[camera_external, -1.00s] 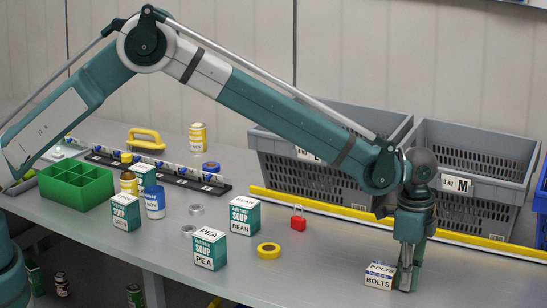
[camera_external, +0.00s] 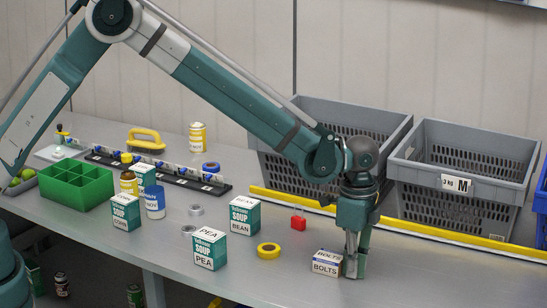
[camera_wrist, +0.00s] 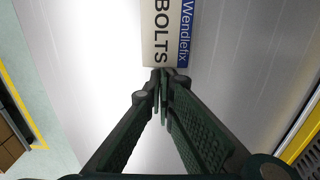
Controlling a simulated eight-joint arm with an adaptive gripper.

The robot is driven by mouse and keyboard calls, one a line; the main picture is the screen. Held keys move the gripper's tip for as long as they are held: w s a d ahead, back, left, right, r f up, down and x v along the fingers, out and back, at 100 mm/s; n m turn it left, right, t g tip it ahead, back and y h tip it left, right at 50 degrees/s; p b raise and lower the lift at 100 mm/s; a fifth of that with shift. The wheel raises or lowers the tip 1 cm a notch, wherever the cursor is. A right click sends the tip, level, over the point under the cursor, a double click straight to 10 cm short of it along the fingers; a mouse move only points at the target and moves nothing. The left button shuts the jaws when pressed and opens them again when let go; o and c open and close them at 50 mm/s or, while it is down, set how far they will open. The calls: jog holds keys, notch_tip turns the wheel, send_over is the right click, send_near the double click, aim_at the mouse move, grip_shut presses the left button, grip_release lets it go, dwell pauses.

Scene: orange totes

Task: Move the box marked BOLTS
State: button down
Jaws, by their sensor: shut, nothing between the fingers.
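The box marked BOLTS (camera_external: 326,264) is a small white carton with a blue band. It stands upright on the grey table near the front edge. My gripper (camera_external: 353,274) points straight down just right of it, fingertips low by the table. In the wrist view, the box (camera_wrist: 163,32) lies just beyond the closed fingertips (camera_wrist: 160,75), its BOLTS and Wendlefix lettering showing. The fingers are together with nothing between them, and they are at or very close to the side of the box.
Behind a yellow rail (camera_external: 470,238) stand grey crates, one marked M (camera_external: 457,184). The table right of my gripper is clear.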

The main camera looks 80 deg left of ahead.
aim_at(337, 258)
jog(key=s+a, duration=0.3)
jog(key=shift+s+a, duration=0.15)
dwell(0.4)
jog(key=shift+w+d+b, duration=0.45)
jog(key=shift+w+d, duration=0.45)
jog(key=shift+w+d+r, duration=0.15)
jog(key=shift+w+d, duration=0.4)
jog(key=shift+w, duration=0.05)
notch_tip(337, 258, up, 10)
jog(key=p, duration=0.1)
jog(key=shift+s, duration=0.1)
